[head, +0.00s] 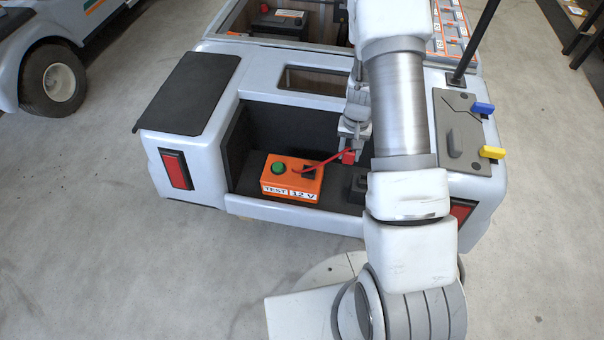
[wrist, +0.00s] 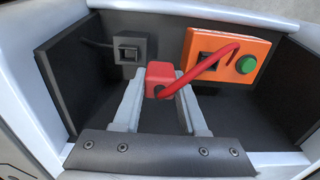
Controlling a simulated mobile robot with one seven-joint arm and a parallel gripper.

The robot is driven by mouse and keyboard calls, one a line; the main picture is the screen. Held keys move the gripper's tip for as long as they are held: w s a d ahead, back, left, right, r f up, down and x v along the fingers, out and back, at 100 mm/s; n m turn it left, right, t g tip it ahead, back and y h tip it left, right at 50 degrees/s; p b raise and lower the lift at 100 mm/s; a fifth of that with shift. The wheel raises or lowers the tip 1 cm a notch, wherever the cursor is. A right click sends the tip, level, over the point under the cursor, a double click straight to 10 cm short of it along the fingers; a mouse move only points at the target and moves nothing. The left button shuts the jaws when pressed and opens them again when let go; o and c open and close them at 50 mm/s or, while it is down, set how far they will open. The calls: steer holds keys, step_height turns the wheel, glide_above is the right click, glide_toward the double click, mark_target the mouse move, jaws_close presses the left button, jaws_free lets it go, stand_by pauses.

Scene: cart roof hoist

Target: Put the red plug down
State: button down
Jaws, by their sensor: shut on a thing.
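The red plug (head: 347,157) is held between the fingertips of my gripper (head: 351,145), above the floor of the cart's rear bay. In the wrist view the red plug (wrist: 160,76) sits between both fingers of my gripper (wrist: 160,95), which is shut on it. A red cable runs from the plug to the orange test box (head: 291,178), marked "TEST 12 V", with a green button. The orange box also shows in the wrist view (wrist: 258,50). My arm hides part of the bay's right side in the head view.
A dark socket block (head: 357,187) stands right of the orange box; it also shows in the wrist view (wrist: 130,52). The black bay floor (head: 240,183) has dark side walls.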

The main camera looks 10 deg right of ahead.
steer(key=w+a+f+b, duration=0.1)
steer(key=w+a+f, duration=0.1)
steer(key=a, duration=0.1)
steer(key=w+a+f+b, duration=0.1)
steer(key=w+a+f, duration=0.1)
steer(key=a, duration=0.1)
steer(key=w+a+f+b, duration=0.1)
steer(key=w+a+f, duration=0.1)
steer(key=a+f, duration=0.1)
steer(key=shift+w+a+f, duration=0.1)
steer(key=shift+w+a, duration=0.05)
steer(key=shift+a, duration=0.3)
steer(key=shift+f+b, duration=0.7)
steer(key=shift+f, duration=1.2)
steer(key=shift+f, duration=0.2)
steer(key=shift+c, duration=2.3)
jaws_free()
